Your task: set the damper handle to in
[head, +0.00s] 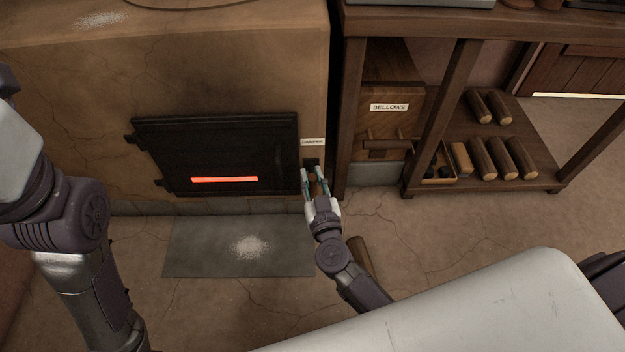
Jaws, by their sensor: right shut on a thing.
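The damper is on the right edge of the clay oven's front, under a small white label reading DAMPER (312,142). A dark fitting (311,162) shows just below the label. My right gripper (315,178) is at this spot, its fingers pointing up at the oven face, shut on the damper handle (314,186). The handle is mostly hidden between the fingers, so how far in or out it stands cannot be told. My left arm comes in at the left edge, and its gripper is out of the picture.
The black oven door (215,155) has a glowing red slot. A grey mat (205,250) with white powder lies below it. A wooden bench (470,28) stands right of the oven, with a BELLOWS label (389,107) and logs (500,155) on its shelf. A log (361,257) lies on the floor.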

